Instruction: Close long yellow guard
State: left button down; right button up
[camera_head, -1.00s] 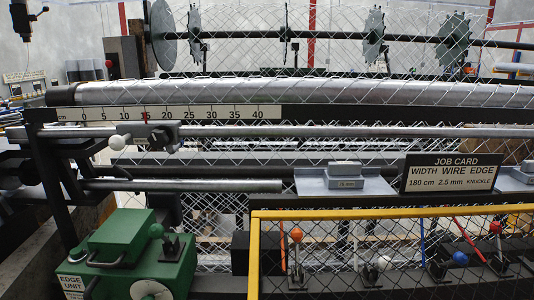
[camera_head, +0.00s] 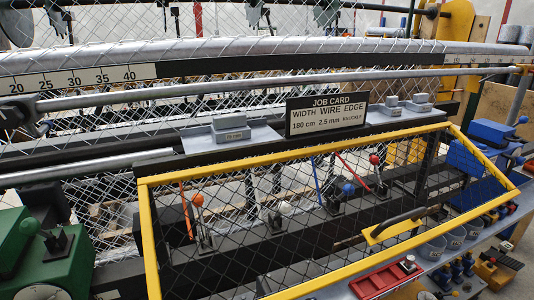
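The long yellow guard (camera_head: 300,153) is a yellow frame filled with wire mesh, in the lower middle and right of the head view. A black handle on a yellow plate (camera_head: 396,224) sits at its lower right part. Through the mesh I see several levers with coloured knobs: an orange one (camera_head: 197,200), a blue one (camera_head: 348,189) and a red one (camera_head: 374,159). I cannot tell from this angle whether the guard is fully shut. Neither of my grippers is in view.
The job card (camera_head: 327,116) stands behind the guard's top edge, between grey blocks on trays. A green edge unit (camera_head: 45,255) is at lower left. Blue parts (camera_head: 470,160) stand at the guard's right end. A red tray (camera_head: 386,279) and grey cups (camera_head: 433,248) lie in front.

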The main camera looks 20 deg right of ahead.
aim_at(393, 227)
jog(key=z, duration=1.25)
